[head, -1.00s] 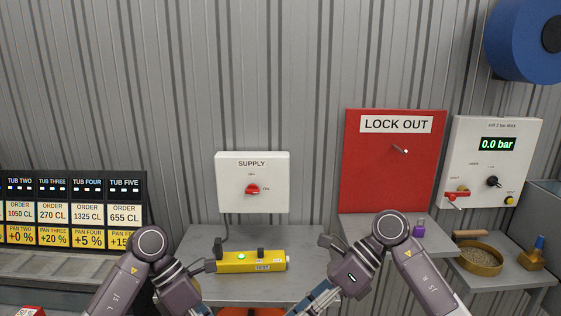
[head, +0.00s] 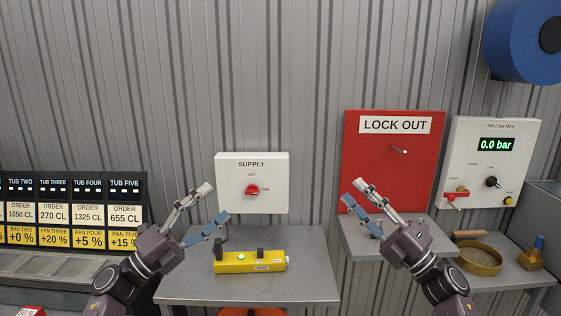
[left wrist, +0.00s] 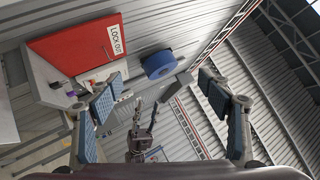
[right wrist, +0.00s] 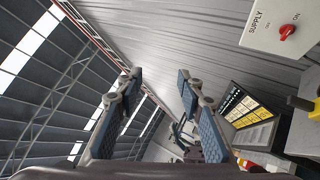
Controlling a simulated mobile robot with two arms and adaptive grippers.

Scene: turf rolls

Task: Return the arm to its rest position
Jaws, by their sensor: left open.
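My left gripper (head: 216,202) is raised at the left of the head view, pointing up and to the right, in front of the wall beside the supply box. Its fingers are apart with nothing between them, as the left wrist view (left wrist: 160,82) also shows. My right gripper (head: 352,192) is raised on the right, pointing up and to the left, in front of the lower left part of the red lock out board (head: 385,160). Its fingers are spread and empty in the right wrist view (right wrist: 160,76).
A white supply box (head: 230,195) with a red knob hangs on the wall. Below it, a yellow tester (head: 235,267) with a green light lies on a grey table (head: 190,288). An air panel (head: 520,160) reads 0.0 bar. A round pan (head: 480,262) sits on the right shelf.

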